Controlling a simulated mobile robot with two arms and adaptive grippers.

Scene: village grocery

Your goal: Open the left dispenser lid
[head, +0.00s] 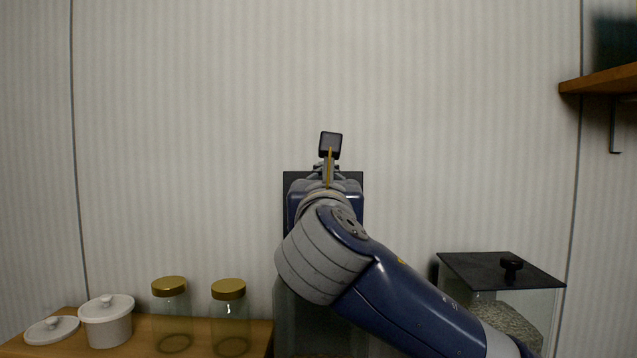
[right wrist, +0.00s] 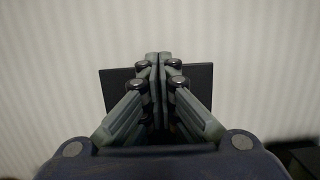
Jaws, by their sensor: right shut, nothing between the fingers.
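The left dispenser (head: 290,325) is a glass box, mostly hidden behind my right arm in the head view. Its dark lid (head: 352,176) stands raised and roughly upright in front of the wall. The lid also shows as a dark panel behind the fingers in the right wrist view (right wrist: 198,85). My right gripper (right wrist: 158,58) is shut and empty, its fingers in front of the lid; whether they touch it I cannot tell. The lid's knob is not visible. My left gripper is out of view.
The right dispenser (head: 545,310) has its black-knobbed lid (head: 475,268) lying closed. On the wooden counter (head: 258,335) at left stand two glass jars (head: 172,320) (head: 230,325) with gold lids, a white pot (head: 108,325) and a white lid (head: 50,330). A shelf (head: 605,80) juts out upper right.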

